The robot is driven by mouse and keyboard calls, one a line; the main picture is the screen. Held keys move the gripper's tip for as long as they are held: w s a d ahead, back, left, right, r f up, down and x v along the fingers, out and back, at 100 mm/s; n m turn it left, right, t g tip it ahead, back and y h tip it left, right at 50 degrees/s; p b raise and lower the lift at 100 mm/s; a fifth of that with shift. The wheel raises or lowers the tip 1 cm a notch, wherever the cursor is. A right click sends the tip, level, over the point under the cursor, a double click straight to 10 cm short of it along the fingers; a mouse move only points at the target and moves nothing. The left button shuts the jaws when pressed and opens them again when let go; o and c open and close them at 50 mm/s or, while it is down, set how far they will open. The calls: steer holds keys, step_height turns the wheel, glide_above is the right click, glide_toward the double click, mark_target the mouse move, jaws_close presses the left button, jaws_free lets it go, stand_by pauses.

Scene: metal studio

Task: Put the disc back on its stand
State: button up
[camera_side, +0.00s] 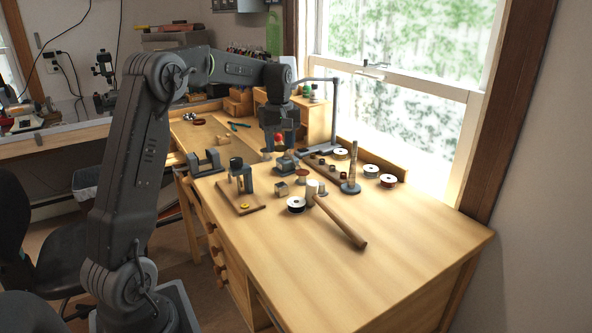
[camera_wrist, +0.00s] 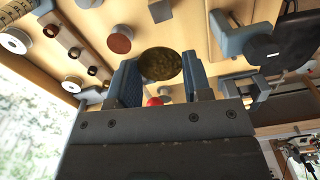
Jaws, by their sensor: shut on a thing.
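A mottled brown-gold disc (camera_wrist: 161,65) sits between the fingertips of my gripper (camera_wrist: 160,75) in the wrist view. My gripper is shut on it. A small red ball (camera_wrist: 154,101) shows between the fingers, nearer the palm; I cannot tell if it is joined to the disc. In the side view my gripper (camera_side: 279,149) points down over the back part of the bench, with the red ball (camera_side: 278,137) at its fingers. The disc is not clear there. I cannot tell for sure which thing is the disc's stand.
A blue-grey tool (camera_side: 289,163) stands close under my gripper. A wooden-based press (camera_side: 240,183) and a vise (camera_side: 204,163) are to the left. The bench front (camera_side: 400,270) is clear.

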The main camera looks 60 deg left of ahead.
steer(key=shift+w+a+r+n, duration=0.15)
steer(key=shift+a+n, duration=0.2)
steer(key=shift+n, duration=0.25)
steer(key=shift+w+a+r+n, duration=0.15)
steer(key=shift+a+n, duration=0.15)
steer(key=shift+n, duration=0.3)
steer(key=shift+w+a+n, duration=0.1)
steer(key=shift+n, duration=0.2)
glide_above(321, 183)
step_height(321, 183, down, 7)
steer(key=shift+r, duration=0.15)
steer(key=shift+f, duration=2.1)
steer(key=shift+f, duration=0.1)
steer(key=o, duration=0.6)
